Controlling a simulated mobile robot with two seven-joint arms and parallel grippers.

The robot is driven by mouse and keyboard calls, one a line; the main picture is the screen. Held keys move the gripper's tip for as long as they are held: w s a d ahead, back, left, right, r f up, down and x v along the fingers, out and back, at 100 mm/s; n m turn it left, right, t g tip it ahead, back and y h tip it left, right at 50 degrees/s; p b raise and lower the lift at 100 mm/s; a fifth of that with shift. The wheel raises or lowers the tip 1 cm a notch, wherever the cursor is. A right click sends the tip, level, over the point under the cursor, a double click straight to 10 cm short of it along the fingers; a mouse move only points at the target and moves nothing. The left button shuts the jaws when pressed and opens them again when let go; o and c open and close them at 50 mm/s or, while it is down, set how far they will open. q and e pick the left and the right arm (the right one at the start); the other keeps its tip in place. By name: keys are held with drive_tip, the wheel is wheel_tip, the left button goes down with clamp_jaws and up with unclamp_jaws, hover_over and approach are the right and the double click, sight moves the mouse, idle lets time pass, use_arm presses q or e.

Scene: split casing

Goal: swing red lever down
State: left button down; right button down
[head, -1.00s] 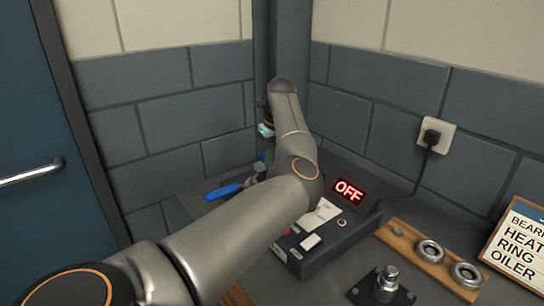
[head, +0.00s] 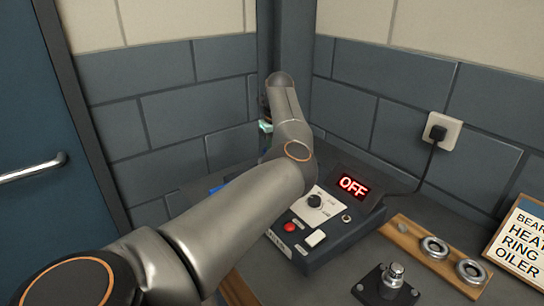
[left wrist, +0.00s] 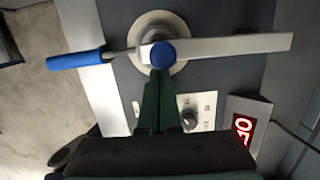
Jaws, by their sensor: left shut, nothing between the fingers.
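No red lever shows in these frames. In the left wrist view, a lever with a blue grip (left wrist: 75,60) on its left end crosses a round metal hub. In the head view my left arm hides most of the lever; only a bit of the blue grip (head: 217,187) shows. My right gripper is out of view.
The dark control box has a lit OFF display (head: 353,187), a black dial (head: 314,201), a red button (head: 290,227) and a white switch (head: 316,238). A wooden strip (head: 407,236) with rings and a sign (head: 517,245) stand right. Walls close off the back.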

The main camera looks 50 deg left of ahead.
use_arm(q)
wheel_tip(320, 180, up, 12)
drive_tip(key=d, duration=0.1)
drive_tip(key=shift+s+d+r, duration=0.15)
drive_tip(key=shift+d+r, duration=0.05)
drive_tip(key=shift+d, duration=0.2)
idle(0.6)
